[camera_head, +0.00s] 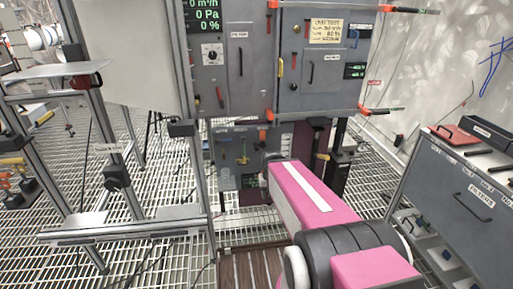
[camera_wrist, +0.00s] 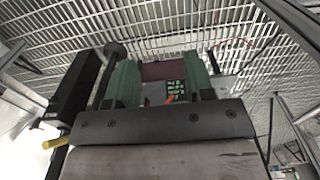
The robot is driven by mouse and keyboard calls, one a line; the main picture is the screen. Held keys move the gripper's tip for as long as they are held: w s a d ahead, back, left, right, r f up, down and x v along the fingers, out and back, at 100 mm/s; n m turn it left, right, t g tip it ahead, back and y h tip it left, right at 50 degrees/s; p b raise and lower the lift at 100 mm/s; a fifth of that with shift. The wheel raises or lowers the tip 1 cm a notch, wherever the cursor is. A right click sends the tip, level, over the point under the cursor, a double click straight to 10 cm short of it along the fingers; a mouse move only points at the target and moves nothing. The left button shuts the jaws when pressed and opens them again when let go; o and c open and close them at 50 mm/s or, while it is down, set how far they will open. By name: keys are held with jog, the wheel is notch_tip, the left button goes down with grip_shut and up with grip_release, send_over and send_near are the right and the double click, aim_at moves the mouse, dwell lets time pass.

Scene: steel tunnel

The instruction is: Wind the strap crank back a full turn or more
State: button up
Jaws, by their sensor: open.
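My gripper (camera_wrist: 161,66) shows in the wrist view with its two green fingers apart and nothing clearly held between them. In the head view my pink arm reaches toward the lower part of the grey cabinet and hides the fingers. A small yellow handle (camera_head: 322,156) shows beside a dark post, just right of my arm's far end. In the wrist view a yellow grip (camera_wrist: 55,143) sticks out at the left by a black box-like part, outside the fingers. I cannot tell for certain which part is the strap crank.
A grey cabinet (camera_head: 237,97) with gauges, levers and orange corners stands ahead. A metal frame (camera_head: 130,231) with shelves stands at the left. A grey drawer unit (camera_head: 449,196) with a red item on top stands at the right. Grated floor shows between them.

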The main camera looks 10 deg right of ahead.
jog(key=w+f+m+t, duration=0.35)
jog(key=w+t, duration=0.45)
jog(key=w, duration=0.8)
jog(key=m+t, duration=0.3)
jog(key=t, duration=0.7)
send_near(256, 148)
jog(key=w+f, duration=0.1)
jog(key=w, duration=1)
jog(key=shift+w+d, duration=0.25)
jog(key=shift+w, duration=0.15)
grip_shut()
